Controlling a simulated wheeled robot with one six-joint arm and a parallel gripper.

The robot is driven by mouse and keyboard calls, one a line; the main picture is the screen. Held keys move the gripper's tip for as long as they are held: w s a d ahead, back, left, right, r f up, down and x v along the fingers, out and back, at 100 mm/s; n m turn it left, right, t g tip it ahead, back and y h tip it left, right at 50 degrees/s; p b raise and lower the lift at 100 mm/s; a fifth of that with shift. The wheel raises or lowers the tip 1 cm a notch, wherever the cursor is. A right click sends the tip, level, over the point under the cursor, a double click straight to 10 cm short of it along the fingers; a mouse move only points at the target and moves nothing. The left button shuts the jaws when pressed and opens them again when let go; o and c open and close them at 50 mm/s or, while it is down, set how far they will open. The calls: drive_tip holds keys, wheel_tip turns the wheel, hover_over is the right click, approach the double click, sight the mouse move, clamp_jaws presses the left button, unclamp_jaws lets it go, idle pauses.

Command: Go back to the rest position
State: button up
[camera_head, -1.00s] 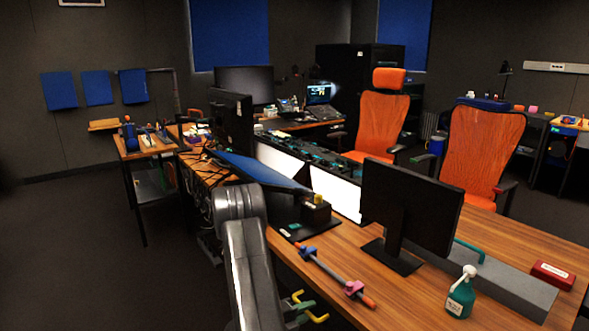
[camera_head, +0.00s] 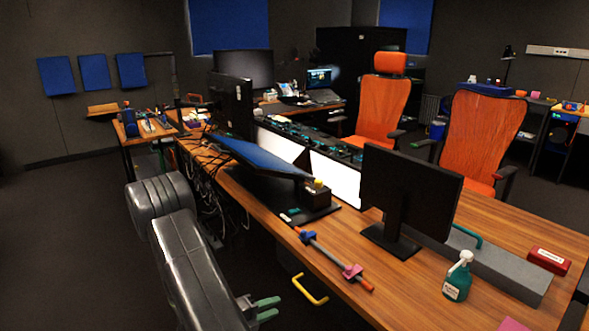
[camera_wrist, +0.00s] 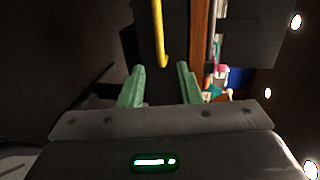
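My gripper (camera_head: 277,307) is low in the head view, in front of the wooden desk's near edge. Its two green fingers also show in the wrist view (camera_wrist: 160,70), well apart with nothing held between them. The yellow handle (camera_head: 310,291) below the desk edge is to the right of my gripper in the head view and apart from it. In the wrist view the yellow handle (camera_wrist: 161,40) appears beyond the gap between the fingers.
The wooden desk (camera_head: 345,268) lies to the right of my arm, with a rod with pink and blue clamps (camera_head: 335,260), a monitor (camera_head: 408,197) and a green spray bottle (camera_head: 458,278). Cables (camera_head: 215,185) hang at its left end. The floor at left (camera_head: 70,240) is clear.

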sight(307, 293)
drive_tip(key=b+x, duration=0.1)
drive_tip(key=x, duration=1.2)
drive_tip(key=shift+d, duration=0.15)
drive_tip(key=shift+f, duration=0.1)
drive_tip(key=p+v, duration=0.1)
drive_tip(key=v, duration=1.6)
drive_tip(key=shift+a+f, duration=0.3)
drive_tip(key=shift+s+d+r, duration=0.1)
